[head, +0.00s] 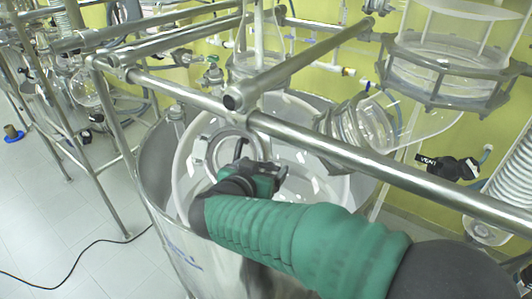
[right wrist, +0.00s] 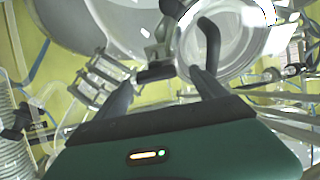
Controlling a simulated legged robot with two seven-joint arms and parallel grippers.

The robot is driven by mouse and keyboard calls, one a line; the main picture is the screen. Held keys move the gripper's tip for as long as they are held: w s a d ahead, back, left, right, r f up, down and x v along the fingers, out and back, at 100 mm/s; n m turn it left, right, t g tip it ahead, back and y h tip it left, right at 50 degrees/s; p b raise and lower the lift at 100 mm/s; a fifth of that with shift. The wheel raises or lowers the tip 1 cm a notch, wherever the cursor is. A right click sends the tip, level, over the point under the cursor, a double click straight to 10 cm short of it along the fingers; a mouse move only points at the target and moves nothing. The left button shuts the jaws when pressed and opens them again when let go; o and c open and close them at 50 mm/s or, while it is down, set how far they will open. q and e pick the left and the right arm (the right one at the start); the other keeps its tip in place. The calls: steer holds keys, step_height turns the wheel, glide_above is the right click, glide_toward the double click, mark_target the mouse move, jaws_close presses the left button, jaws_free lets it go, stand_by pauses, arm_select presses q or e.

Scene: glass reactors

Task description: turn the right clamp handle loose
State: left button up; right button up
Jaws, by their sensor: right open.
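In the right wrist view, a silver clamp (right wrist: 157,48) sits at the edge of a round glass opening. Its black end (right wrist: 155,74) lies between the two dark fingers of my right gripper (right wrist: 160,90). The fingers are apart, and I cannot tell whether either touches it. In the head view, my right gripper (head: 264,168) is over the glass lid (head: 316,184) of the reactor, beside the round opening. It hides much of what lies beneath it. Another silver clamp (head: 200,150) shows left of the opening. My left gripper is not in view.
A steel rail (head: 330,150) crosses above the lid, close to my right arm. A large metal vessel (head: 155,180) surrounds the lid. Open floor (head: 50,225) lies to the left.

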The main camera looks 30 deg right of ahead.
steer(key=shift+w+p+x, duration=0.25)
steer(key=shift+p+x, duration=0.1)
steer(key=shift+x, duration=0.8)
steer(key=shift+s+d+r, duration=0.1)
steer(key=shift+s+d, duration=0.1)
steer(key=shift+s, duration=0.35)
steer(key=shift+d, duration=0.15)
steer(key=shift+c, duration=0.4)
steer(key=shift+w+d, duration=0.1)
steer(key=shift+w, duration=0.05)
steer(key=c, duration=0.5)
steer(key=shift+w+a, duration=0.2)
steer(key=shift+a, duration=0.05)
steer(key=c, duration=0.5)
steer(key=shift+c, duration=1)
steer(key=shift+s+d, duration=0.1)
steer(key=shift+d, duration=0.05)
